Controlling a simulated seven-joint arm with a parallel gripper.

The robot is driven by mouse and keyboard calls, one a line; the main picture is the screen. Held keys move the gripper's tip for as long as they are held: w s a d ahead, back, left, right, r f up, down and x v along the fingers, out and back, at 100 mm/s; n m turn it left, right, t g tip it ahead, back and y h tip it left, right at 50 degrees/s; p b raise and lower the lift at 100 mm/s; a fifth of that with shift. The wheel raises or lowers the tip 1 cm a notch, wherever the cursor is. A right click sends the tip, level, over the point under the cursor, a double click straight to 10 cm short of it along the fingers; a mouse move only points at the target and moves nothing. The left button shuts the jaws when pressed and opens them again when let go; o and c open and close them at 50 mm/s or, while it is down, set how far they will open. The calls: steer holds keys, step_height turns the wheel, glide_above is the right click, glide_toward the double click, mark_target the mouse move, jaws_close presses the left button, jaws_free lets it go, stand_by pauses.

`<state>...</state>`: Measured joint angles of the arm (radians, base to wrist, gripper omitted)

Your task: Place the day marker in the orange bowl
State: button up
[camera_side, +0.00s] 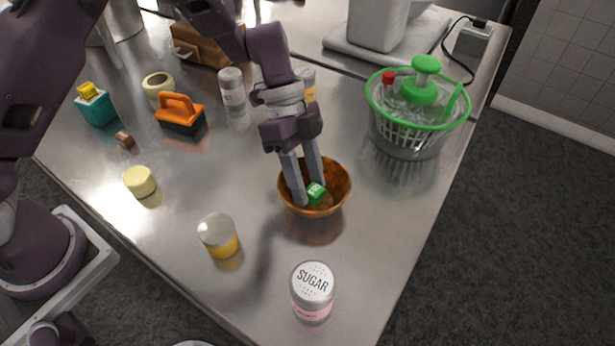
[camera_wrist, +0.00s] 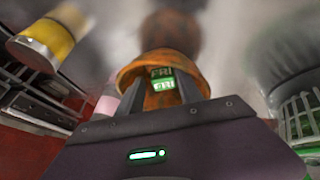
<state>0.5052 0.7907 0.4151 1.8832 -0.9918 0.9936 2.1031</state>
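The day marker (camera_side: 315,194) is a small green block inside the orange bowl (camera_side: 342,194). In the wrist view the marker (camera_wrist: 162,73) shows white "FRI" lettering, below the rim of the bowl (camera_wrist: 137,68). My gripper (camera_side: 309,194) points down into the bowl, with its two fingers apart and the marker between their tips. Whether the fingers press on the marker or stand just clear of it cannot be told. The marker's underside is hidden.
A sugar shaker (camera_side: 312,290) and a yellow-bottomed jar (camera_side: 218,236) stand nearer the camera. A green-rimmed salad spinner (camera_side: 417,115) is to the right. A pale yellow cylinder (camera_side: 140,181) and an orange-handled brush (camera_side: 180,114) are left. Shakers (camera_side: 231,87) stand behind.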

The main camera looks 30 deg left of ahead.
steer(key=shift+o, duration=0.8)
steer(key=shift+r, duration=0.1)
step_height(320, 180, up, 7)
steer(key=shift+f, duration=0.1)
